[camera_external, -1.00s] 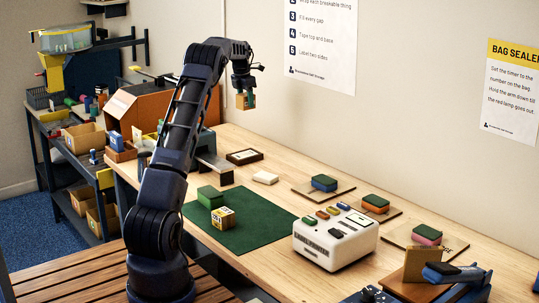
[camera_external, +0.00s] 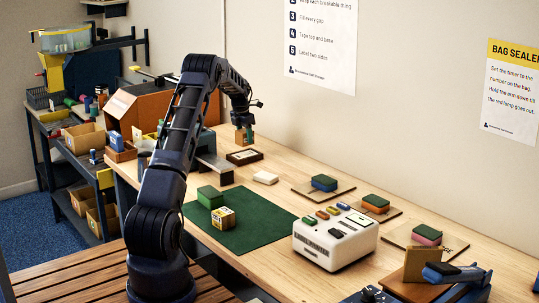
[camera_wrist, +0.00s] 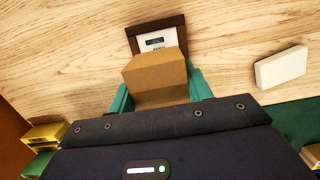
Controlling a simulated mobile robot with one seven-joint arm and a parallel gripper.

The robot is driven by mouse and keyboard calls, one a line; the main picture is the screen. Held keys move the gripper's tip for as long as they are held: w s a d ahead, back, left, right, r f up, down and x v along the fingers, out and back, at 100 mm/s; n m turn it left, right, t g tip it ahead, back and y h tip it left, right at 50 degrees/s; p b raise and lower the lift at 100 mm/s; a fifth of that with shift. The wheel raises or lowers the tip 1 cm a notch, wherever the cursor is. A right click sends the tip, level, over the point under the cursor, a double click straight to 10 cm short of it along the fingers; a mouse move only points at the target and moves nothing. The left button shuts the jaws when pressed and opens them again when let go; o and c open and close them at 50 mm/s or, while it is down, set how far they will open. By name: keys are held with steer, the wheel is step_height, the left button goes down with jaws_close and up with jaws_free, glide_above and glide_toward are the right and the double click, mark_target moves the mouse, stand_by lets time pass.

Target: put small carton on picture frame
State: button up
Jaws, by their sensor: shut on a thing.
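The small carton (camera_wrist: 156,72), a plain brown box, is held between the green fingers of my gripper (camera_wrist: 158,92) in the wrist view. In the external view my gripper (camera_external: 244,137) hangs over the back of the bench with the carton in it, partly covered by the fingers. The picture frame (camera_external: 245,156) lies flat on the bench just below, dark-edged with a pale middle. In the wrist view the frame (camera_wrist: 158,36) shows just beyond the carton, which hides its near part. The carton looks apart from the frame, a little above it.
A white block (camera_external: 265,178) lies right of the frame. A green mat (camera_external: 245,228) holds a green block (camera_external: 210,197) and a yellow box (camera_external: 223,217). A white label printer (camera_external: 335,240) stands further right. A large open carton (camera_external: 160,105) is at the left.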

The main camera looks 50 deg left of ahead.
mark_target(245, 145)
steer(key=shift+f, duration=2.15)
steer(key=shift+f, duration=0.1)
steer(key=o, duration=1)
steer(key=shift+c, duration=0.2)
